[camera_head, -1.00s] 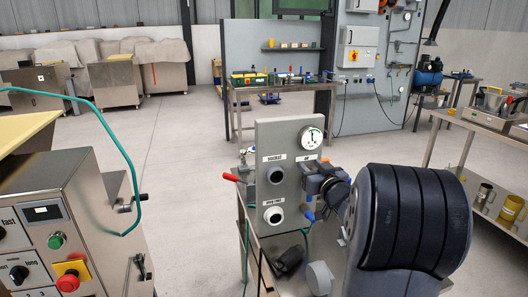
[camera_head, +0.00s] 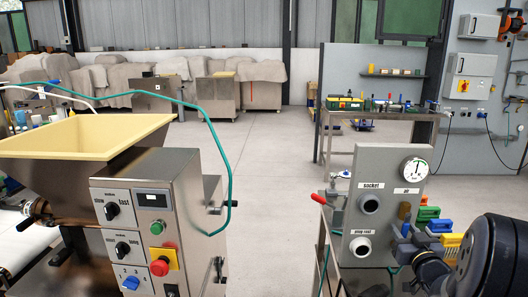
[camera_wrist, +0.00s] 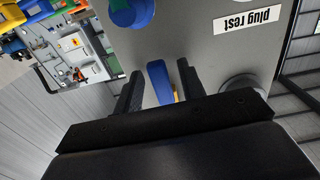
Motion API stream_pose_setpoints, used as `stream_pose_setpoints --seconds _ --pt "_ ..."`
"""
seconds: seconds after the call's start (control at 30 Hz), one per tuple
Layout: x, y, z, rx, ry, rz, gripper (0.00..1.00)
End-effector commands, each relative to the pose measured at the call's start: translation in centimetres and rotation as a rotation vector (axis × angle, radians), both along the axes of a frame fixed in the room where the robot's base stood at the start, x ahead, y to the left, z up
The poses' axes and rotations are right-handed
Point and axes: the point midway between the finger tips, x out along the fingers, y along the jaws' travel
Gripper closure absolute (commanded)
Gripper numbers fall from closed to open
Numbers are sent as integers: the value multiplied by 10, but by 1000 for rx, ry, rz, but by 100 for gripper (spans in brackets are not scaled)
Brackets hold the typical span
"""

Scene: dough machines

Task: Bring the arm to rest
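My arm shows as a dark link at the lower right of the head view, with my gripper (camera_head: 428,272) partly visible beside the grey panel (camera_head: 397,172). In the wrist view, my gripper (camera_wrist: 160,82) has its two black fingers apart. A blue lever-like part (camera_wrist: 158,78) shows between or behind the fingers; I see no clear grip on it. The panel (camera_wrist: 220,55) fills the background there, with its "plug rest" label upside down.
A steel dough machine (camera_head: 150,220) with knobs, a red stop button and a cream hopper (camera_head: 85,135) stands at the left. A green hose (camera_head: 222,150) arcs over it. A workbench (camera_head: 380,113) stands behind the panel. Open floor (camera_head: 265,180) lies between.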

Motion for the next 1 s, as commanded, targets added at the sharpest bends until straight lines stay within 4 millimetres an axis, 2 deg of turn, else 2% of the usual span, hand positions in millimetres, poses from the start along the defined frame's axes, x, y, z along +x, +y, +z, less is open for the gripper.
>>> stream_pose_setpoints --seconds 0.27,0.8,0.83,1.0 --pt "0 2 5 35 -3 1 62" --pt "0 3 104 43 -4 1 62" --pt "0 3 86 47 3 1 62" --pt "0 3 51 47 2 1 62"
